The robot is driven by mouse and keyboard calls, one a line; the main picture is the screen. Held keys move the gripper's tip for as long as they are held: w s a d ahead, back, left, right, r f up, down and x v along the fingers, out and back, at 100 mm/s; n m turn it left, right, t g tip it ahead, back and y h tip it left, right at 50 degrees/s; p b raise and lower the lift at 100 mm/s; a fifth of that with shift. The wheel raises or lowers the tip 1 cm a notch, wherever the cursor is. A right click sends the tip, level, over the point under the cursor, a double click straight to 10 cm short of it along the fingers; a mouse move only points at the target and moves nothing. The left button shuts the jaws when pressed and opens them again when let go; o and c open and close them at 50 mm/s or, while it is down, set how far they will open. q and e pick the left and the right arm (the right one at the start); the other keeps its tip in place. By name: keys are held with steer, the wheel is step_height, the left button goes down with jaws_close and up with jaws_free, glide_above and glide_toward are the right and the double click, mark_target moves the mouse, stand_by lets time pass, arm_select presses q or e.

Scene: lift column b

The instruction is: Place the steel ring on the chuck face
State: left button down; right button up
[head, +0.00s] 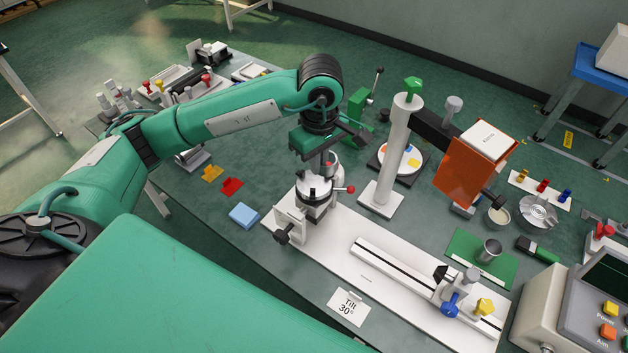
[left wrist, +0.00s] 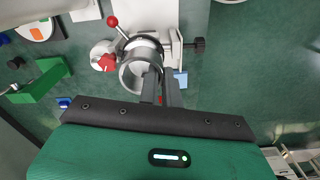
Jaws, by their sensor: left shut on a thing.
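The steel ring (left wrist: 129,76) shows in the left wrist view as a short grey cylinder at the tips of my left gripper (left wrist: 153,76), which is shut on it. In the head view my left gripper (head: 327,160) points down just above the chuck (head: 314,188), a grey round part on a white fixture with a red-knobbed lever. In the wrist view the ring overlaps the chuck area, and I cannot tell whether it touches the face. The fingers hide part of the ring. My right gripper is not in view.
A white post (head: 391,160) stands close right of the fixture, with an orange panel (head: 467,172) on its arm. A white rail (head: 415,282) runs to the front right. A blue block (head: 244,215) and red piece (head: 231,186) lie left of the fixture.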

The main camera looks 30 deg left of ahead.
arm_select(q)
step_height(320, 180, up, 3)
steer(key=w+n, duration=0.2)
steer(key=n, duration=0.4)
step_height(320, 180, up, 6)
steer(key=f+n+p, duration=0.1)
steer(key=n, duration=1.2)
glide_above(320, 188)
step_height(320, 188, down, 14)
steer(key=shift+a+f+p, duration=0.1)
steer(key=shift+p, duration=1.05)
step_height(320, 188, down, 4)
steer(key=shift+f+p, duration=0.1)
steer(key=shift+p, duration=0.6)
steer(key=shift+f, duration=0.25)
steer(key=c, duration=1.6)
jaws_free()
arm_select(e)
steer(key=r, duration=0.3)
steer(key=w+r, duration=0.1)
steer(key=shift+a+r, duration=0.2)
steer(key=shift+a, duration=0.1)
arm_select(q)
steer(key=shift+r, duration=0.1)
